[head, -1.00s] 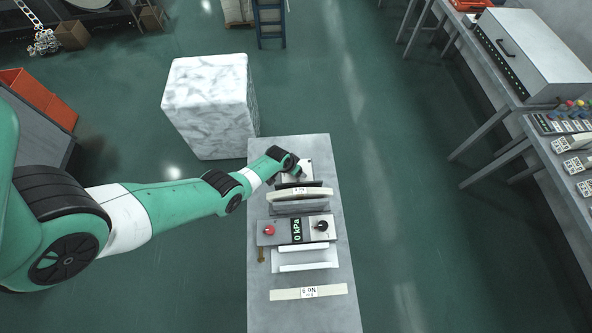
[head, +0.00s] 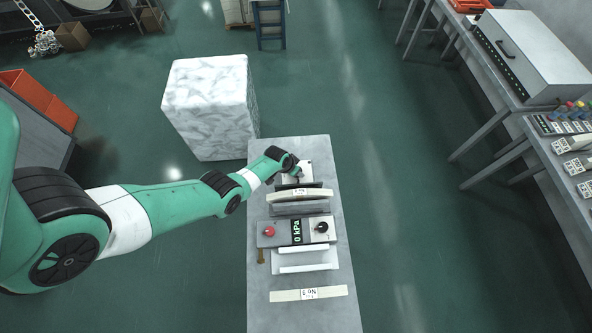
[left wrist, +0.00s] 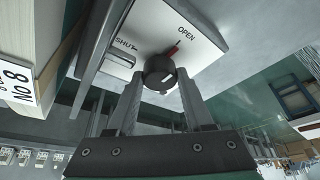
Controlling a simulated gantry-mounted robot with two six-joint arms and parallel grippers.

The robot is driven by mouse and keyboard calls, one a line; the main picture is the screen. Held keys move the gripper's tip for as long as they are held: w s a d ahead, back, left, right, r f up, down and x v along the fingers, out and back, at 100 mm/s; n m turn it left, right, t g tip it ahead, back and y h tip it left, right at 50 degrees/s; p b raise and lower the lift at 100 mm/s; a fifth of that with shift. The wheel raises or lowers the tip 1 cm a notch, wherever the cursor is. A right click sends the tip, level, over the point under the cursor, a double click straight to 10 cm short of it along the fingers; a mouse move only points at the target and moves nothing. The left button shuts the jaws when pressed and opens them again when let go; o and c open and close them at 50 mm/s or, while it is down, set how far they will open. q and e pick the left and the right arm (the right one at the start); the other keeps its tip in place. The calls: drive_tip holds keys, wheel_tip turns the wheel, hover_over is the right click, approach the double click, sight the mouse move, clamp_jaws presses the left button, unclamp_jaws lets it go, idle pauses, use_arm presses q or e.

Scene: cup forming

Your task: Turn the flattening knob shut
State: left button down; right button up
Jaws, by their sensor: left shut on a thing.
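The flattening knob (left wrist: 160,72) is a dark round knob on a pale panel (left wrist: 205,42) marked OPEN and SHUT, seen in the left wrist view. A red mark shows at its upper right, on the side of the word OPEN. My left gripper (left wrist: 159,76) has one finger on each side of the knob and is shut on it. In the head view, my left gripper (head: 296,169) is over the panel (head: 307,172) at the far end of the grey bench, and hides the knob. My right gripper is not in view.
Nearer on the bench (head: 262,316) are a curved No 8 piece (head: 318,192), a box with a red button (head: 269,231), a black knob and a 0 kPa display, and a No 9 strip (head: 282,296). A marble block (head: 208,85) stands behind left.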

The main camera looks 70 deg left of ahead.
use_arm(q)
drive_tip(key=m+b, duration=0.1)
drive_tip(key=m+h+b, duration=0.1)
drive_tip(key=m, duration=0.1)
drive_tip(key=shift+a+f+m, duration=0.15)
drive_tip(key=shift+f+m, duration=0.05)
drive_tip(key=shift+m, duration=0.1)
drive_tip(key=m+h, duration=0.2)
drive_tip(key=m, duration=0.2)
drive_tip(key=shift+a+r+b, duration=0.1)
drive_tip(key=shift+r+b, duration=0.05)
drive_tip(key=shift+b, duration=0.25)
drive_tip(key=m+b, duration=0.1)
drive_tip(key=m, duration=0.1)
drive_tip(key=shift+m+h, duration=0.3)
drive_tip(key=shift+h, duration=0.1)
drive_tip(key=shift+a+m+h+b, duration=0.1)
drive_tip(key=shift+m+h+b, duration=0.2)
drive_tip(key=shift+m+b, duration=0.6)
drive_tip(key=shift+c, duration=1.4)
unclamp_jaws()
drive_tip(key=shift+r, duration=0.15)
